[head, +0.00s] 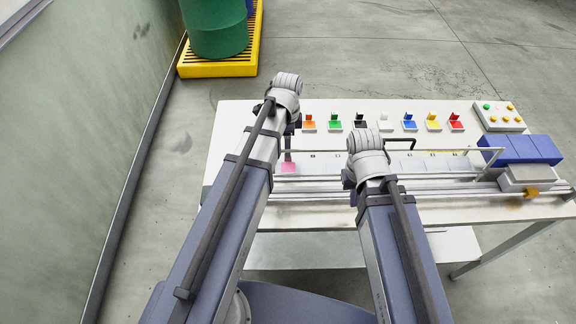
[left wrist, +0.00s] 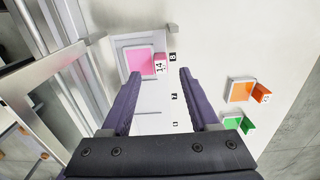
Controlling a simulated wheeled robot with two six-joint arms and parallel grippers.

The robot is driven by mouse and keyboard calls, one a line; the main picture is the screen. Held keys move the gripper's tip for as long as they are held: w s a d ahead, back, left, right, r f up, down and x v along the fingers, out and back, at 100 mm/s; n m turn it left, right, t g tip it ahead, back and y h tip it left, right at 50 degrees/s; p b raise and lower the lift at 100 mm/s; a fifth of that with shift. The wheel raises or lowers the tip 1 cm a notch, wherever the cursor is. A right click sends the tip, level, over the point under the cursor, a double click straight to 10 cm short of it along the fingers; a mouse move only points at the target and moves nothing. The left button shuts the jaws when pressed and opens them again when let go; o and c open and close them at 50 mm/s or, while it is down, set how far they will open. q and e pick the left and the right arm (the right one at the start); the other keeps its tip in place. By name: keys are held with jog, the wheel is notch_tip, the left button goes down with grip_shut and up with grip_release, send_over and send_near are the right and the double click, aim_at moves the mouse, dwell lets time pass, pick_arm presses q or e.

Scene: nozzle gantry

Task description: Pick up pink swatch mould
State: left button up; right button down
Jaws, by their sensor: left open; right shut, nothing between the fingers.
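The pink swatch mould (left wrist: 139,62) is a flat pink square in a pale frame with an upright pink tab marked 14. In the left wrist view it lies just beyond my left fingertips (left wrist: 160,74), slightly left of the middle. In the head view the pink mould (head: 288,168) shows on the table's left part, below my left gripper (head: 291,135). My left gripper is open, with nothing between its fingers. My right gripper (head: 349,182) is mostly hidden by its own wrist, over the table's middle; it is shut and empty.
Orange (head: 309,124), green (head: 335,124), blue (head: 409,123), yellow (head: 433,123) and red (head: 456,124) moulds stand along the back edge. Rails (head: 400,192) run along the front. Blue boxes (head: 525,150) and a button panel (head: 499,117) are at the right.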

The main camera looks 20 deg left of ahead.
pick_arm(q)
notch_tip(320, 180, down, 5)
jog(key=b, duration=0.4)
jog(key=shift+r, duration=0.1)
pick_arm(e)
notch_tip(320, 180, down, 5)
jog(key=shift+r, duration=0.1)
pick_arm(q)
grip_shut()
